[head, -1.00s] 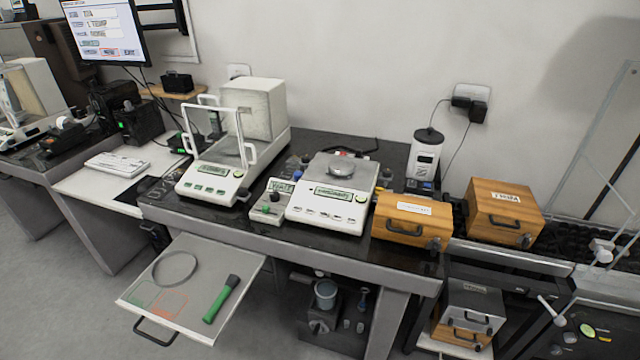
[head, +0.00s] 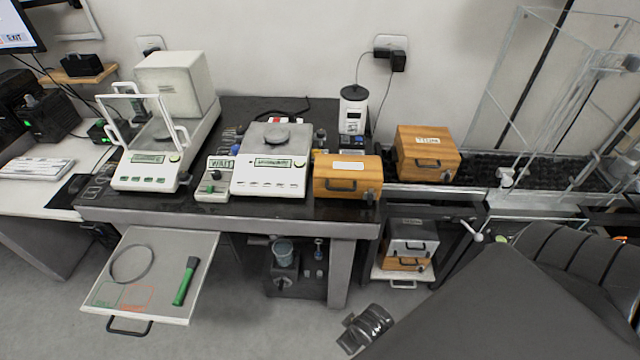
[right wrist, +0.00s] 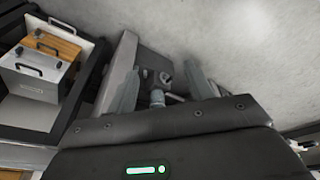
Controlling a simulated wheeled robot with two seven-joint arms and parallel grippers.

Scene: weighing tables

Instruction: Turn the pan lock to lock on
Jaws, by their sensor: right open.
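No label I can read marks the pan lock. A small box (head: 215,178) with a display reading WAIT, a dark knob and a green button sits between the two balances. My right gripper (head: 348,334) is low at the front, right of the pull-out tray and well away from the balances. In the right wrist view its fingers (right wrist: 164,90) are apart, with small metal fittings visible between them. My left gripper is not in view.
A pull-out tray (head: 205,255) holds a ring and a green-handled brush. Wooden boxes (head: 348,188) (head: 428,140) stand right of the balances. Below are a device with a beaker (head: 284,252) and shelved boxes (head: 408,238).

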